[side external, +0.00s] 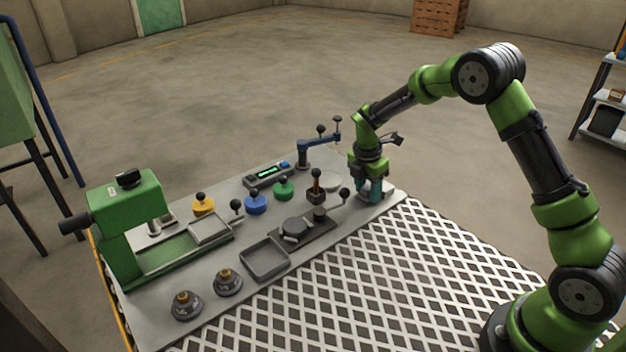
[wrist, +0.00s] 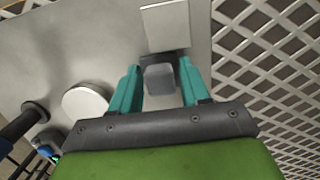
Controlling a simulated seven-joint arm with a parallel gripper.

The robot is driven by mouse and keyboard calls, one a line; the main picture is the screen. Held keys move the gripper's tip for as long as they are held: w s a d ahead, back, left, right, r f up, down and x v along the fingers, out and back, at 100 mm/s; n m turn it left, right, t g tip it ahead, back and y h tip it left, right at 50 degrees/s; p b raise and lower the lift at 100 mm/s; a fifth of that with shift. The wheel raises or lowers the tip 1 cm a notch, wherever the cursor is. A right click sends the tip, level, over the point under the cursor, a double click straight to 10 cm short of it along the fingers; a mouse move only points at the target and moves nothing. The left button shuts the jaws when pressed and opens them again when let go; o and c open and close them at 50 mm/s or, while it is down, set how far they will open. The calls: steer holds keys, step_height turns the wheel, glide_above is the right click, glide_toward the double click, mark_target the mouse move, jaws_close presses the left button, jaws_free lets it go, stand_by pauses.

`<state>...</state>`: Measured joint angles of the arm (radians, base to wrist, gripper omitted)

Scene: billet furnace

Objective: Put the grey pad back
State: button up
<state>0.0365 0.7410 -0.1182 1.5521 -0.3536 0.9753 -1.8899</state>
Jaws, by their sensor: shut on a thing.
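My gripper (side external: 368,190), with teal fingers, points down at the far right end of the bench. In the wrist view my gripper (wrist: 158,80) has a small grey block (wrist: 160,79) between its fingers, which I take to be the grey pad. The gripper is shut on it. A darker edge shows just beyond the block; I cannot tell whether it belongs to it. A pale square plate (wrist: 165,25) lies just beyond the fingers on the bench. In the side view the fingers and arm hide the pad.
A pale round disc (wrist: 85,103) lies left of the fingers. A black-knobbed lever fixture (side external: 316,190), blue knob (side external: 256,204), green knob (side external: 283,188) and empty grey tray (side external: 265,260) stand left.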

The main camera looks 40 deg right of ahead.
steer(key=shift+f, duration=0.1)
steer(key=o, duration=1)
